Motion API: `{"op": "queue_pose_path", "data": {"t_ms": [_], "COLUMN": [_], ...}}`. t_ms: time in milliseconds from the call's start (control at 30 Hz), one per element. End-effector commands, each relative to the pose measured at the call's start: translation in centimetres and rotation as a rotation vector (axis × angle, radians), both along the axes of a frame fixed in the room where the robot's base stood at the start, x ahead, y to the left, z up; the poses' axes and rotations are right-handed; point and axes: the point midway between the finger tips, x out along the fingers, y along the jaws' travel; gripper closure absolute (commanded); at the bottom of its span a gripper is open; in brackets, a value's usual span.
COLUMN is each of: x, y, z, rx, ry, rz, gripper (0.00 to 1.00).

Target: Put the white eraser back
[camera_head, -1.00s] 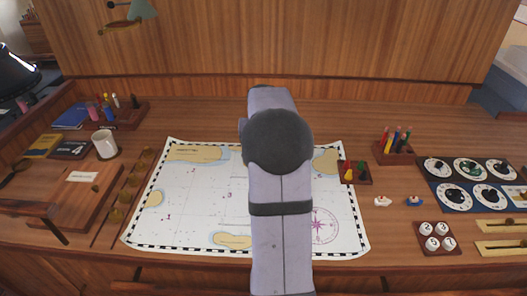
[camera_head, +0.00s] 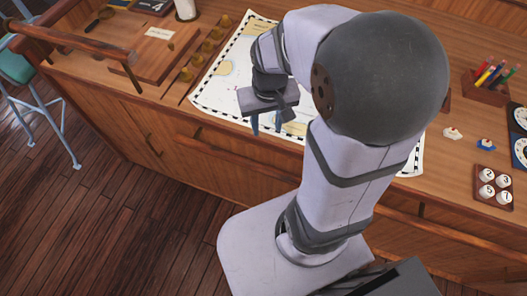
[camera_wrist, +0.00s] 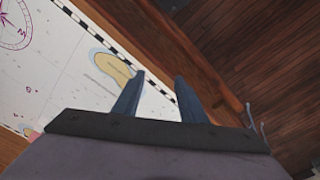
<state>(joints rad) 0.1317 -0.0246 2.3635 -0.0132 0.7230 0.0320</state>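My gripper (camera_head: 266,122) is open and empty, fingers down over the front edge of the chart and desk. In the wrist view its two dark fingers (camera_wrist: 159,80) stand apart, with chart and wood edge showing between them. I cannot pick out the white eraser for certain in any view. A small white piece with some red (camera_head: 452,133) and a small blue-and-white piece (camera_head: 486,144) lie on the desk right of the chart. A small pinkish thing (camera_wrist: 33,132) shows partly beside the gripper's body in the wrist view; I cannot tell what it is.
The chart (camera_head: 213,95) covers the desk's middle, partly behind my arm. A pencil holder (camera_head: 487,92) and a tray of numbered white knobs (camera_head: 492,188) stand at the right. A wooden board (camera_head: 160,55) and a white mug (camera_head: 186,10) are at the left. A stool (camera_head: 35,90) stands on the floor.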

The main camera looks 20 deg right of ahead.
Motion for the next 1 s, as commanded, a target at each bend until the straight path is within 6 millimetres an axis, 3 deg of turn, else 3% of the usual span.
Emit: {"op": "queue_pose_path", "data": {"t_ms": [100, 300, 1000], "x": [-3.8, -6.6, -6.7], "y": [2.6, 4.0, 4.0], "z": [-1.1, -1.9, -2.0], "rx": [0.007, 0.012, 0.012], "ry": [0.043, 0.076, 0.079], "rz": [0.092, 0.152, 0.152], "gripper": [0.62, 0.62, 0.62]}}
